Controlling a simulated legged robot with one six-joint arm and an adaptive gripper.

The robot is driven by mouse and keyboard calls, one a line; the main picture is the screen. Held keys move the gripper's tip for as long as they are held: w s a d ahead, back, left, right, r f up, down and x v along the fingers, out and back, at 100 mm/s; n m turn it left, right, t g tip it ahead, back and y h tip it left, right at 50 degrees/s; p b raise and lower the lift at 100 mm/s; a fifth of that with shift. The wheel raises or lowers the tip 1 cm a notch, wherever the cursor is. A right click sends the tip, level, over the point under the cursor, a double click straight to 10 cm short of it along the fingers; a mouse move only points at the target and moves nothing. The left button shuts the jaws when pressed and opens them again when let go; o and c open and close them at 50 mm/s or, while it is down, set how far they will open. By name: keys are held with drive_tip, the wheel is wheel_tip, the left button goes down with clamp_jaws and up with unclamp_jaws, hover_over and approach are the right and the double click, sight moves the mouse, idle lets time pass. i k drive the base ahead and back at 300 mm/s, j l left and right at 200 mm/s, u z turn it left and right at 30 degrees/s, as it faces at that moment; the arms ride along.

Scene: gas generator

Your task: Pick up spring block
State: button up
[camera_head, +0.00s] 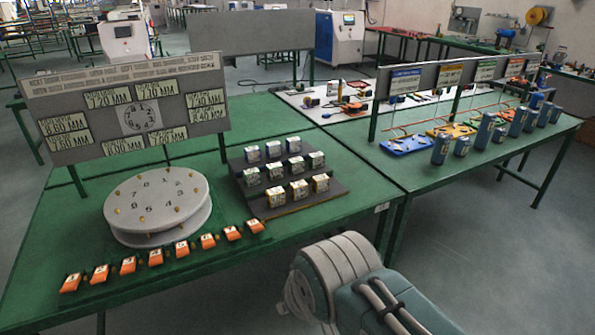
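No object is legibly marked as the spring block, so I cannot tell which one it is. Small pale-faced blocks (294,167) stand in rows on a dark stepped stand (325,193) on the green table. Several orange blocks with pale labels (182,249) lie in a row along the table's front left edge. A round white numbered disc (157,205) with small brass-coloured pegs stands behind them. My arm (345,275) rises at the bottom right, in front of the table. My gripper's fingers do not show.
A board with measurement labels (125,105) stands behind the disc. On the right table (400,172), blue-grey cylinders (484,131) stand in a row before coloured trays (405,146) and upright panels (411,82). Grey floor (500,250) is open at the right.

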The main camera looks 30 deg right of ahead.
sight(299, 188)
drive_tip(key=i+l, duration=1.4)
